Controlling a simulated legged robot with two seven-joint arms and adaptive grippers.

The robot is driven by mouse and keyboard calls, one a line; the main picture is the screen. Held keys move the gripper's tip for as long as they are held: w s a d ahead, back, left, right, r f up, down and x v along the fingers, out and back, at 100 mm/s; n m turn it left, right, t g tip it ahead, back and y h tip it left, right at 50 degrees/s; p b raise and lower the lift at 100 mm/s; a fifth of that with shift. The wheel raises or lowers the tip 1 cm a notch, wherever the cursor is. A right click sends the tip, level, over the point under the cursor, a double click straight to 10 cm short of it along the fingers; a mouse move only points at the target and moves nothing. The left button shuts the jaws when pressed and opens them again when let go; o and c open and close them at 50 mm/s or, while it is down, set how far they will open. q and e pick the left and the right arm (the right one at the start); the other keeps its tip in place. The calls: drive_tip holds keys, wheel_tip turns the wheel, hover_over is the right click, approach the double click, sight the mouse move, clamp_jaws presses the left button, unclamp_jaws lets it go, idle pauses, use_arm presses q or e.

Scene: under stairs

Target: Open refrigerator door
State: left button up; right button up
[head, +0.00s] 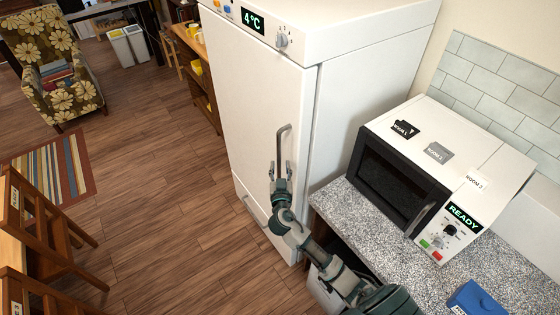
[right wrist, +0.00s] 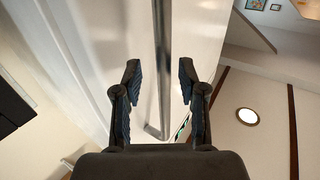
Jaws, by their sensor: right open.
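The white refrigerator (head: 255,90) stands upright with its door shut and a "4°C" display on top. Its metal door handle (head: 280,145) is a vertical bar near the door's right edge. My right gripper (head: 281,168) is at the lower part of the handle, with its fingers open. In the right wrist view, the handle (right wrist: 162,65) runs between the two open fingers of my right gripper (right wrist: 160,82), with a gap on each side. The refrigerator door (right wrist: 120,40) fills the area behind it. My left gripper is not in view.
A speckled counter (head: 345,205) with a microwave (head: 440,165) stands right of the refrigerator, near my right arm. A blue object (head: 476,300) lies on the counter. Wooden chairs (head: 40,225) are at left. Wooden floor (head: 160,200) before the refrigerator is clear.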

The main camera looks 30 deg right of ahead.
drive_tip(key=shift+w+d, duration=0.15)
drive_tip(key=shift+w, duration=0.45)
drive_tip(key=shift+w+d, duration=0.15)
drive_tip(key=shift+w, duration=0.4)
drive_tip(key=shift+d, duration=0.1)
clamp_jaws()
